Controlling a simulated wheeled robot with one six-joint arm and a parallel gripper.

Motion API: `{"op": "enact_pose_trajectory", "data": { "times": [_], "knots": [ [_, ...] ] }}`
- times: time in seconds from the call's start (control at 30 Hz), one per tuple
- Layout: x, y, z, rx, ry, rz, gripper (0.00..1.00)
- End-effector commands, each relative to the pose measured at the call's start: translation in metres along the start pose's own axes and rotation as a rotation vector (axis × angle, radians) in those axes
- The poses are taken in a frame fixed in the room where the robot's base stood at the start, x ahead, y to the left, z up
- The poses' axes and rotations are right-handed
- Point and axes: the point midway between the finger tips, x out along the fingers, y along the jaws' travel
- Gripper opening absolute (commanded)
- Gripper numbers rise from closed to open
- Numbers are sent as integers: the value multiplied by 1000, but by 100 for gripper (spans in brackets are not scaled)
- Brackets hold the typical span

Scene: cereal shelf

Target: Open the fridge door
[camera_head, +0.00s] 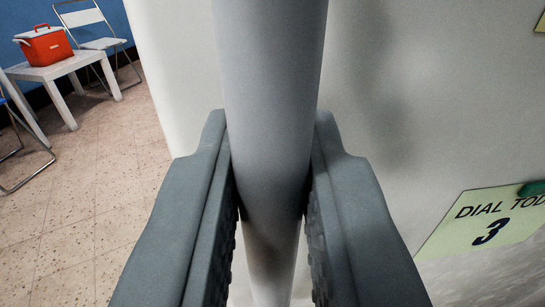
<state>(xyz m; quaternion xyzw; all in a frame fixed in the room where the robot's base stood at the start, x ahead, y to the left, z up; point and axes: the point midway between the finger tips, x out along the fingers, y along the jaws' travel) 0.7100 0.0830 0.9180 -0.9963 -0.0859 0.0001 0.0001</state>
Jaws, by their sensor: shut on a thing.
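The fridge door (430,110) is a pale, off-white panel that fills the right side of the view. Its handle (270,100) is a thick grey bar running from the top to the bottom of the picture. My gripper (270,155) is shut on the handle, with one grey finger on each side of the bar. The door's left edge shows to the left of the handle, with the room's floor beyond it. The picture does not show whether the door stands ajar. The ends of the handle are out of view.
A yellow-green note (488,222) with "DIAL TOD" and a 3 is on the door, under a dark green magnet. At the far left, a white table (70,68) bears a red cooler (45,45). Folding chairs (95,40) stand near it. The tiled floor (100,200) between is clear.

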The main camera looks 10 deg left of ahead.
Motion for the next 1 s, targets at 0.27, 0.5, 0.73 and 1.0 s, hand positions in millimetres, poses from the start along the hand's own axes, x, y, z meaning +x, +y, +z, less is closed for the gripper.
{"op": "enact_pose_trajectory", "data": {
  "times": [0.27,0.5,0.73,1.0],
  "knots": [
    [0,0,0,0,1,-1,0],
    [0,0,0,0,0,-1,26],
    [0,1,0,0,0,0,36],
    [-9,1,-1,0,1,0,36]
  ]
}}
